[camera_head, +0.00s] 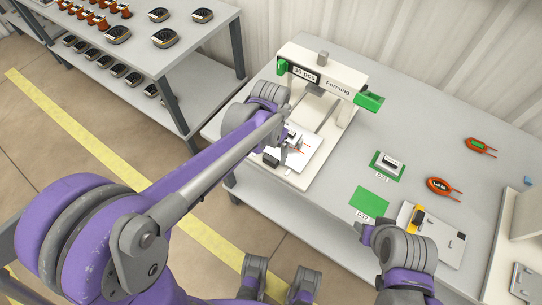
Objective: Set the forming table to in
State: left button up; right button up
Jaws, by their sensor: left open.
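The white forming machine (345,75) stands on the grey bench, with a screen, a "Forming" label and green parts at both ends of its top beam. Its forming table (312,168) is a white plate out in front of the arch, on the base, partly hidden by my left arm. My left gripper (291,147) is open over this plate, close to a small dark and white piece there. Whether it touches anything is unclear. My right arm's end (366,235) is at the lower right, near a white fixture. Its jaws are not clear.
A green pad (371,201) and a labelled part on another green pad (387,164) lie right of the machine. A white fixture with a yellow piece (418,214) is at the lower right. A rack (190,45) of parts stands at upper left.

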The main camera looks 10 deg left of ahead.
aim_at(271, 158)
pick_arm(q)
jog(key=shift+f, duration=1.7)
grip_shut()
